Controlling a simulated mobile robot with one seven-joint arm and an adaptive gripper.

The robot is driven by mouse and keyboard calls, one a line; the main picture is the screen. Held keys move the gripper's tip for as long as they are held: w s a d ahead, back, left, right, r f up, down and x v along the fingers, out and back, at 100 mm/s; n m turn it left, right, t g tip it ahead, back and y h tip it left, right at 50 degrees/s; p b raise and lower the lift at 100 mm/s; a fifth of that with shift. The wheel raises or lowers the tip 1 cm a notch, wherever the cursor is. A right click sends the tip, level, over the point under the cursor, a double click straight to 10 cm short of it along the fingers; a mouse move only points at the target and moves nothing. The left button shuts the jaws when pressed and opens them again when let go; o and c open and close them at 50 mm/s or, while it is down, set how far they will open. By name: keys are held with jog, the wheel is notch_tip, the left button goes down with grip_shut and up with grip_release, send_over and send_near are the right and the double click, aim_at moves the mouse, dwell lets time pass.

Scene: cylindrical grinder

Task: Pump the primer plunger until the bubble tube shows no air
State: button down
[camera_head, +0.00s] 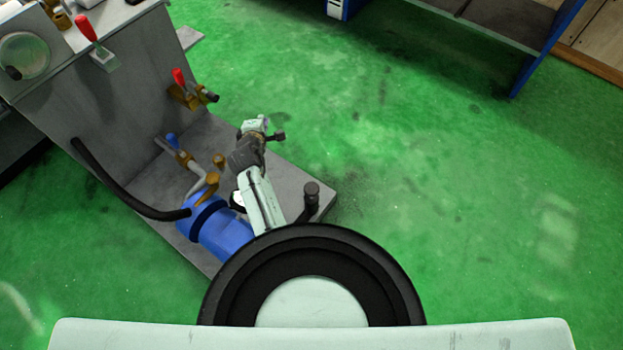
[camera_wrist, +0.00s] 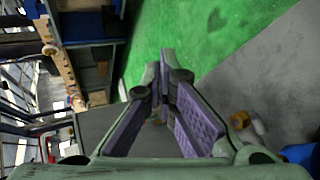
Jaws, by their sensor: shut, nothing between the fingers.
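My gripper (camera_wrist: 166,58) is shut and empty in the wrist view, with its purple-padded fingers meeting at the tips. In the head view my wrist (camera_head: 255,127) is above the grey base plate (camera_head: 292,169) of the machine. A black-topped knob on a dark stem (camera_head: 311,188) stands near the plate's right corner, apart from my gripper. It may be the primer plunger, but I cannot tell for sure. A blue cylinder (camera_head: 228,234) with brass and grey fittings (camera_head: 196,165) lies left of my arm. I cannot make out the bubble tube or any air.
A black hose (camera_head: 112,183) runs from the grey machine body (camera_head: 85,105) to the blue cylinder. A red-handled brass valve (camera_head: 185,92) juts from the body. Green floor (camera_head: 430,200) is clear on the right. A blue-framed bench (camera_head: 535,60) stands at the back right.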

jog(key=s+d+f+n+g+h+p, duration=0.1)
jog(key=s+d+f+g+h, duration=0.1)
jog(key=s+d+f, duration=0.3)
jog(key=s+d+f+n+g+h+p, duration=0.1)
jog(key=s+d+f, duration=0.3)
jog(key=d+f, duration=0.5)
jog(key=shift+s+d+g+h+p, duration=0.35)
jog(key=shift+d+g+h, duration=0.4)
jog(key=shift+d, duration=0.35)
jog(key=shift+f, duration=0.1)
jog(key=b, duration=0.8)
send_over(313, 190)
notch_tip(313, 190, down, 7)
jog(key=shift+f, duration=0.1)
jog(key=shift+f+b, duration=0.3)
jog(key=shift+f, duration=0.5)
jog(key=shift+f, duration=0.15)
jog(key=shift+f, duration=0.25)
